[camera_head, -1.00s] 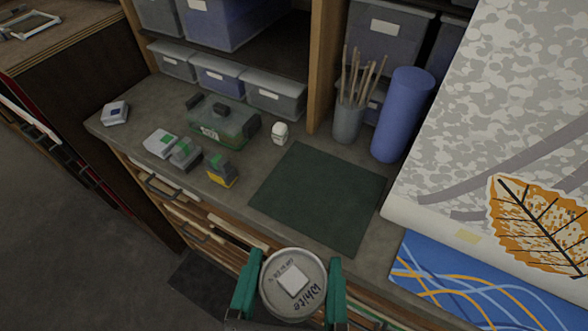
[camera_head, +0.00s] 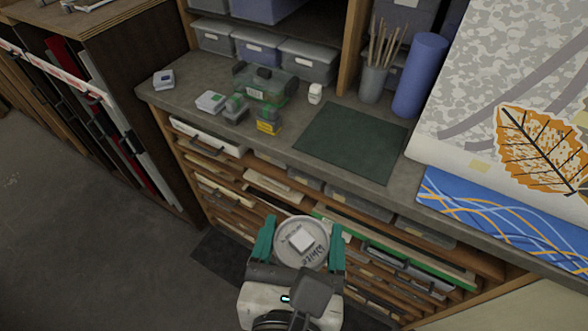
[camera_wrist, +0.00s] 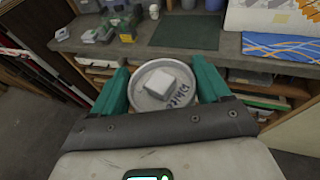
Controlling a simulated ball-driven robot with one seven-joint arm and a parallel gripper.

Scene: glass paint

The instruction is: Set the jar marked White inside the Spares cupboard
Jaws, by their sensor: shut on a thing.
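The jar marked White (camera_head: 302,243) is a round grey-white tin with handwriting and a pale square label on its lid. My gripper (camera_head: 304,240) has green fingers, shut on the jar from both sides. It holds the jar upright in front of the bench's drawers, apart from the bench. The jar also fills the middle of the wrist view (camera_wrist: 163,86), lid towards the camera, between the two green fingers. No cupboard marked Spares can be made out in these frames.
A grey bench top (camera_head: 180,97) carries a green mat (camera_head: 350,142), a green clear case (camera_head: 262,84), small boxes, a brush pot (camera_head: 372,84) and a blue roll (camera_head: 420,75). Drawers with sheets lie below. Open floor (camera_head: 90,240) is at the left.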

